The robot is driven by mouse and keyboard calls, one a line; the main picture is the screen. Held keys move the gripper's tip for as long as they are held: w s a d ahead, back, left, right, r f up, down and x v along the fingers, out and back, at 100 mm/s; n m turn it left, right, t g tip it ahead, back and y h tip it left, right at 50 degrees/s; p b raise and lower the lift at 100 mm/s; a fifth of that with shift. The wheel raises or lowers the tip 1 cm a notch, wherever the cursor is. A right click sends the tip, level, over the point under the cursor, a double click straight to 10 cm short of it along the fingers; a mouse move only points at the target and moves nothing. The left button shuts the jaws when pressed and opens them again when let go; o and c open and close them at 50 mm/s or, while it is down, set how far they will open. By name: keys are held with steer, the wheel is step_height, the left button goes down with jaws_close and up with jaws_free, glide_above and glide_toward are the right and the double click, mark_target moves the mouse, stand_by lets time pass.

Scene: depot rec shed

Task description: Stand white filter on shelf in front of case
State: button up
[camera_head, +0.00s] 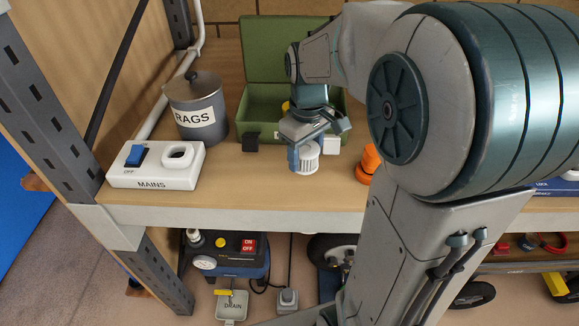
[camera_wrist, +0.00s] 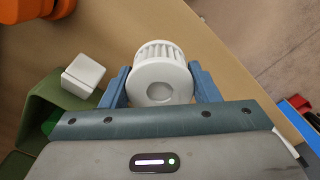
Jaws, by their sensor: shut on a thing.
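The white filter (camera_head: 306,158) is a ribbed white cylinder in front of the green case on the wooden shelf (camera_head: 240,192). My gripper (camera_head: 303,160) is shut on it. In the wrist view the filter (camera_wrist: 159,75) sits between the two blue fingers of my gripper (camera_wrist: 160,85), its round end with a small hole facing the camera. The green case (camera_head: 268,100) stands open at the back of the shelf with its lid up. My arm hides the case's right part. I cannot tell whether the filter touches the shelf.
A grey RAGS tin (camera_head: 196,108) and a white MAINS switch box (camera_head: 156,165) stand to the left. An orange object (camera_head: 368,162) is close on the right, and a white block (camera_head: 331,145) is beside the filter. Shelf front edge is clear.

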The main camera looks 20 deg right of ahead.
mark_target(290, 181)
steer(key=a+f, duration=0.1)
steer(key=w+a+f, duration=0.1)
steer(key=a, duration=0.1)
steer(key=shift+w, duration=0.2)
steer(key=shift+f, duration=2)
steer(key=shift+f, duration=0.1)
steer(key=o, duration=1)
